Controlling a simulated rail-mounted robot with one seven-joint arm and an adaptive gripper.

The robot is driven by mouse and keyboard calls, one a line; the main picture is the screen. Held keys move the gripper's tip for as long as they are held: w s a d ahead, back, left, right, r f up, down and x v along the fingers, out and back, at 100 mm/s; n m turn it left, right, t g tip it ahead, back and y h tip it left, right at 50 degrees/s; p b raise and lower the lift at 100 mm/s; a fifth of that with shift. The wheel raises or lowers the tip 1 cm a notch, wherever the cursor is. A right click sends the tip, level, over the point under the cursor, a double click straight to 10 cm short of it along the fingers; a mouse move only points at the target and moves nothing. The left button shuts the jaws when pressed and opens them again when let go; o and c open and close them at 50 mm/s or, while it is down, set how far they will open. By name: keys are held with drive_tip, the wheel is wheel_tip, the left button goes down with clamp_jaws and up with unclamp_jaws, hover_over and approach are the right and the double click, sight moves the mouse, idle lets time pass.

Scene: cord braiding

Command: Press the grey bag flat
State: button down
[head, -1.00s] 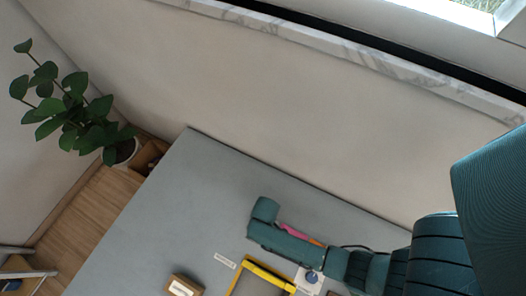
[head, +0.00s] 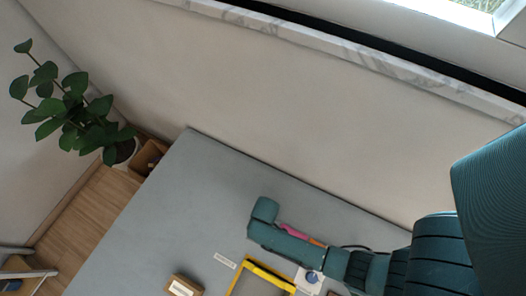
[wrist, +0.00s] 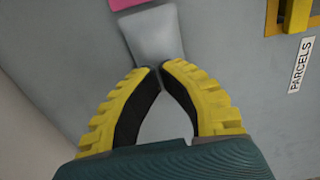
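The grey bag (wrist: 153,33) lies on the grey table in the wrist view, just beyond my fingertips. A pale grey patch between my fingers looks like more of the bag, but I cannot tell for sure. My gripper (wrist: 160,68) has yellow ribbed fingers with black pads. Its tips are nearly together at the bag's near part, and the fingers hide some of it. I cannot tell whether the tips touch the bag. In the head view I cannot make out the bag or my fingers near my arm.
A pink thing (wrist: 126,3) lies just beyond the bag. A yellow-edged frame (wrist: 290,20) and a PARCELS label (wrist: 300,66) are at the right. In the head view, a brown box (head: 184,286) stands near the bottom edge. The table's left part (head: 190,200) is clear.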

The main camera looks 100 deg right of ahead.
drive_tip(key=shift+f+b, duration=0.4)
drive_tip(key=shift+f, duration=0.25)
idle(0.5)
wheel_tip(320, 180, up, 8)
drive_tip(key=p, duration=0.8)
drive_tip(key=shift+p, duration=0.35)
